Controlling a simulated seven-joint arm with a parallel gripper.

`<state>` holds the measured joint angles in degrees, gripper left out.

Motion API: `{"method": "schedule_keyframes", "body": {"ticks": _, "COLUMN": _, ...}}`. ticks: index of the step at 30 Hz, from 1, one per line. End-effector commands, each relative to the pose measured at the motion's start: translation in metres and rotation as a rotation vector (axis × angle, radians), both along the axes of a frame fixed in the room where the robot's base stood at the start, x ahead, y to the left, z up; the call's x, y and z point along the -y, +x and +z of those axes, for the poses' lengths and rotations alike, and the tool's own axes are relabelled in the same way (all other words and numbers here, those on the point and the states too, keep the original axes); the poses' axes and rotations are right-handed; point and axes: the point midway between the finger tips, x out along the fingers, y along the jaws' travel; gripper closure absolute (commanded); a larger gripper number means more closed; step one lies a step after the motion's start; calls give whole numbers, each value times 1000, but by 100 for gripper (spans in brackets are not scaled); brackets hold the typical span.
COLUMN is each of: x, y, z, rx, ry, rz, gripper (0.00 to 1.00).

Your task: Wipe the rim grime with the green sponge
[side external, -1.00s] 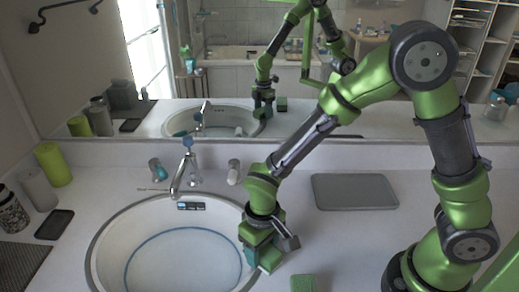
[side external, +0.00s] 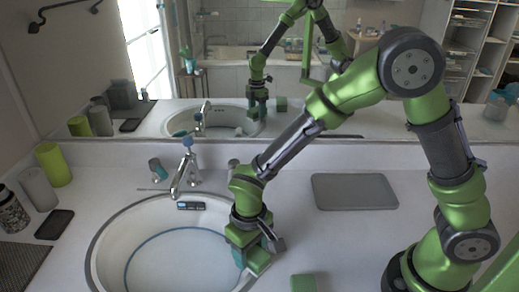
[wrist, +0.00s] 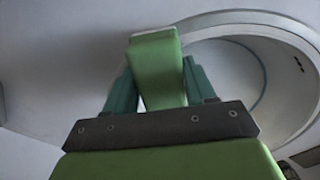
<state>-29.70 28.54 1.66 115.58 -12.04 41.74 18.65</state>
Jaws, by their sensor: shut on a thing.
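My gripper (side external: 247,254) is low at the right rim of the white sink basin (side external: 110,240). In the wrist view its teal fingers (wrist: 160,92) are shut on a green sponge (wrist: 155,58). The sponge's far end sticks out past the fingertips. The basin rim (wrist: 222,22) curves to the right of the sponge in the wrist view. I cannot tell whether the sponge touches the rim. I cannot make out any grime on the rim; the arm and gripper hide part of its right side.
A green block (side external: 303,283) lies on the counter right of the gripper. A grey tray (side external: 355,191) lies behind it. The faucet (side external: 182,178) stands behind the basin. A green cup (side external: 54,164) and a dark phone-like slab (side external: 54,224) are at left. A mirror spans the back.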

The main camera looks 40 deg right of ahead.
Motion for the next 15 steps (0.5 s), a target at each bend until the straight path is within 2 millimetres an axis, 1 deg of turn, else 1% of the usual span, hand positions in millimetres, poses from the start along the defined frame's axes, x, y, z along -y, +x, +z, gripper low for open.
{"method": "schedule_keyframes", "body": {"ticks": 11, "x": 0, "y": 0, "z": 0, "rx": 1, "ry": 0, "rz": 0, "gripper": 70}}
{"method": "schedule_keyframes", "body": {"ticks": 15, "x": 4, "y": 4, "z": 0, "rx": 1, "ry": 0, "rz": -3, "gripper": 70}}
